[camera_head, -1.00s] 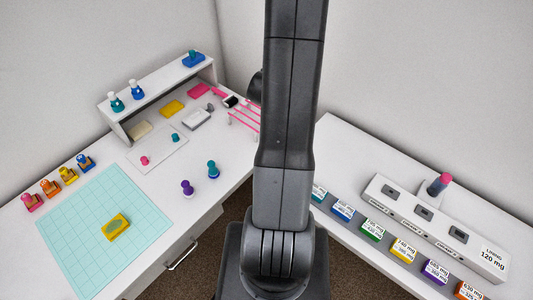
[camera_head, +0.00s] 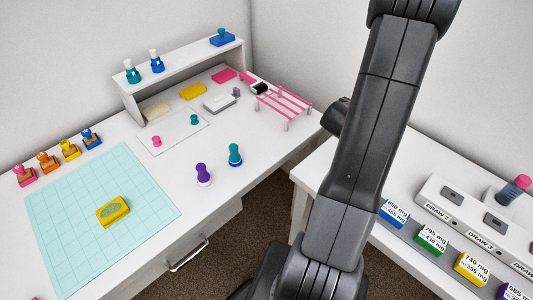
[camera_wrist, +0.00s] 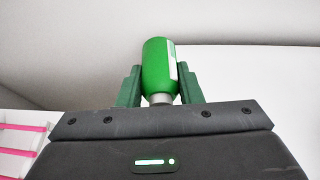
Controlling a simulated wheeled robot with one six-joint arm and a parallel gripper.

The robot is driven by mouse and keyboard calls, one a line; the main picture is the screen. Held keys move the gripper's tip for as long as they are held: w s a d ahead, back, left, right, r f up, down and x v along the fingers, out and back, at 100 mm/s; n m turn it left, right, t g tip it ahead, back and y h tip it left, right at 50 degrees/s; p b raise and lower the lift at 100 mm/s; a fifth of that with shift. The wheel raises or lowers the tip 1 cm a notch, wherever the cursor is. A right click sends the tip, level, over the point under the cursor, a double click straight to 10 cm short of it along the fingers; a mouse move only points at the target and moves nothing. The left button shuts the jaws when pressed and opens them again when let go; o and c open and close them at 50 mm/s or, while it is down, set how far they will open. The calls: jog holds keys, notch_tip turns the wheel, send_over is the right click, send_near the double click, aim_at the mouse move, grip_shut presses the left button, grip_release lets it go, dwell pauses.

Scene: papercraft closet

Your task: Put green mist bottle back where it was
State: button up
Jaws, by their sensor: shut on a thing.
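The green mist bottle (camera_wrist: 158,68) shows in the wrist view, with a green body, a pale label edge on its right side and a grey neck toward my wrist. My gripper (camera_wrist: 160,84) is shut on it, with one dark green finger on each side. A pale wall and a white surface lie behind the bottle. In the head view my arm runs up out of the top edge, so neither the gripper nor the bottle shows there.
A white desk (camera_head: 262,205) holds a raised shelf (camera_head: 190,68) with small bottles, a pink wire rack (camera_head: 285,100), a cutting mat (camera_head: 60,220) and stamps. A second table (camera_head: 312,172) at right holds labelled coloured boxes and a white drawer unit (camera_head: 465,205).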

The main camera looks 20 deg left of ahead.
jog(key=f+b, duration=0.2)
jog(key=f, duration=0.1)
jog(key=shift+w+a, duration=0.15)
jog(key=shift+w, duration=0.05)
jog(key=shift+w+a+m+g+h+b, duration=0.25)
jog(key=shift+m+g+h+b, duration=0.35)
jog(key=shift+m+g+b, duration=0.15)
jog(key=shift+w+a+r+m+g+h, duration=0.15)
jog(key=shift+a+r+m+g+h, duration=0.2)
jog(key=shift+r+m+g, duration=0.4)
jog(key=shift+w+a+r+m+g+h, duration=0.15)
jog(key=shift+a+r+m+g+h, duration=0.2)
jog(key=shift+r+m+g, duration=0.3)
jog(key=s+a+r+m+g+y, duration=0.2)
jog(key=s+a+m+y, duration=0.2)
jog(key=s+a+m, duration=0.65)
jog(key=s+a+r+m+g+y, duration=0.15)
jog(key=s+a+m+y, duration=0.4)
jog(key=a+m, duration=0.8)
jog(key=shift+g+h, duration=0.4)
jog(key=shift+h, duration=0.15)
jog(key=f+b, duration=0.1)
jog(key=f, duration=0.2)
jog(key=s+f+b, duration=0.1)
jog(key=f, duration=0.2)
jog(key=f+b, duration=0.1)
jog(key=f, duration=0.3)
jog(key=shift+s+a, duration=0.4)
jog(key=o, duration=1)
